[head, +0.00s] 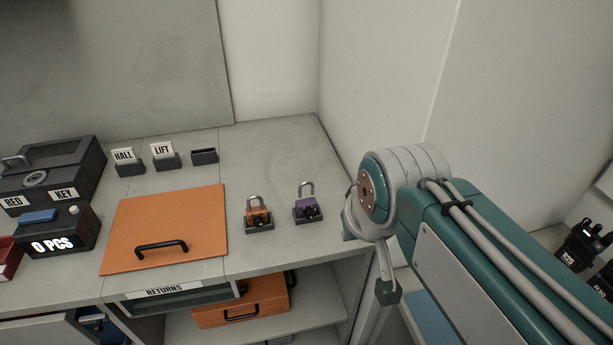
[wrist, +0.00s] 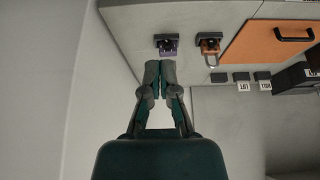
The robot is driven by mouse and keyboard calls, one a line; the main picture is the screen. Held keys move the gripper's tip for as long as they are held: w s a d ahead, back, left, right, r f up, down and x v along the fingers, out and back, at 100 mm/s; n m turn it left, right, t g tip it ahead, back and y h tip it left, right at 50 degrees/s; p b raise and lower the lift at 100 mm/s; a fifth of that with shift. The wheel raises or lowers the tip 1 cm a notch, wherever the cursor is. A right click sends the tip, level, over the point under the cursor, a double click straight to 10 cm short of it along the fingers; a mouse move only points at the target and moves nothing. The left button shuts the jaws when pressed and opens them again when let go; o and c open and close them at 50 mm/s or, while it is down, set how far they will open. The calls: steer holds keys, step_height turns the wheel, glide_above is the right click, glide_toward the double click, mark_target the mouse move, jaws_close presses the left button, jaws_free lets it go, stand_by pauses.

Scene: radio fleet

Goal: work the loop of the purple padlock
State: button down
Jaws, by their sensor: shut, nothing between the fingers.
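The purple padlock (head: 307,209) stands upright in a dark holder near the counter's right end in the head view. Its silver loop (head: 306,188) stands up above the body and looks taller than the orange padlock's; I cannot tell whether either leg is free. In the wrist view, which is turned over, the purple padlock (wrist: 168,50) is just beyond the fingertips. My gripper (wrist: 160,64) is shut and empty, and its fingers hide the loop there. I cannot tell whether they touch it. The gripper is not clearly visible in the head view.
The orange padlock (head: 257,217) stands close on the left. An orange panel with a black handle (head: 170,225) lies farther left. HALL (head: 128,163) and LIFT (head: 165,157) holders and an empty holder (head: 204,156) stand behind. Bare counter lies behind the padlocks; a wall rises on the right.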

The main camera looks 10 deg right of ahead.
steer(key=w+r+g, duration=0.1)
steer(key=w+r, duration=0.2)
steer(key=w, duration=0.6)
steer(key=w+a+r+g, duration=0.1)
steer(key=w+r+g, duration=0.1)
steer(key=w, duration=0.8)
steer(key=shift+w+a+r, duration=0.25)
steer(key=shift+a+r, duration=0.05)
steer(key=shift+r, duration=0.4)
glide_above(306, 200)
steer(key=f, duration=1.3)
steer(key=shift+s+f, duration=0.4)
step_height(306, 200, down, 2)
steer(key=shift+f, duration=0.25)
steer(key=shift+s, duration=0.1)
